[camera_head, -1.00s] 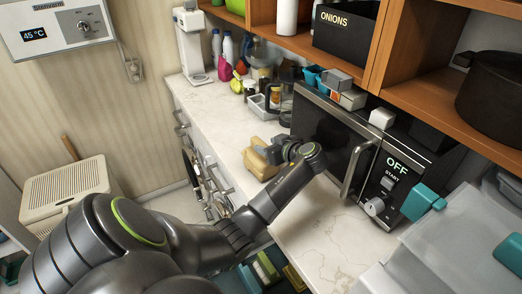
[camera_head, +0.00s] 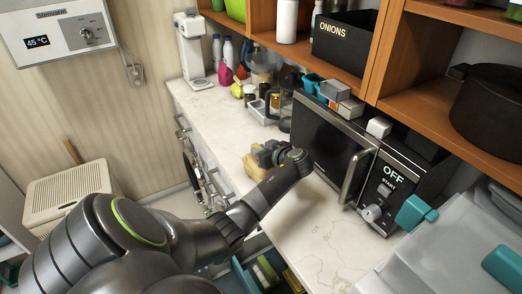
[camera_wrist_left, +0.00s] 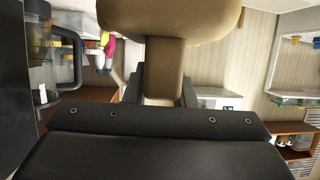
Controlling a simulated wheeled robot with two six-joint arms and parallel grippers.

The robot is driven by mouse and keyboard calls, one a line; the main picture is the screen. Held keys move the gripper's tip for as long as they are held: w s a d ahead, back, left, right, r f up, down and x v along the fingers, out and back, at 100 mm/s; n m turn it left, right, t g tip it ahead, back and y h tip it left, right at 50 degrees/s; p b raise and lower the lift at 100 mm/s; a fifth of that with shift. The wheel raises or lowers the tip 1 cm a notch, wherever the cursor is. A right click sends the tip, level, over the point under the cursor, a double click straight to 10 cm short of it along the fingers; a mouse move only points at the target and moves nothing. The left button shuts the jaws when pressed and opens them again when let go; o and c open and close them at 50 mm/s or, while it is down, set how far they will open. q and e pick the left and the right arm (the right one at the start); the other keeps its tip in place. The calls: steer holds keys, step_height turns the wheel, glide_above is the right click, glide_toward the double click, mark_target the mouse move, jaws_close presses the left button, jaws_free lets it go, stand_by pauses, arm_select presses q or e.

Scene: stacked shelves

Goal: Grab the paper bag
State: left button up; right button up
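A tan object that appears to be the paper bag (camera_head: 255,164) is at the front edge of the marble counter, left of the microwave. My left gripper (camera_head: 268,153) is at it, partly hidden by my own wrist. In the left wrist view, a brown piece of the bag (camera_wrist_left: 165,68) sits between the two dark fingers (camera_wrist_left: 163,88), which close on it from both sides. A wider brown part spreads beyond the fingertips. I cannot tell whether the bag touches the counter. My right gripper is not in view.
The microwave (camera_head: 330,145) stands close right of my left gripper. Bottles, jars and a small clear container (camera_head: 262,112) stand farther back on the counter. A wooden shelf with a black ONIONS box (camera_head: 343,40) hangs above. The counter front (camera_head: 325,235) is clear. A drawer below is open.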

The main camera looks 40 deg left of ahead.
arm_select(q)
jaws_close()
steer(key=shift+r, duration=0.1)
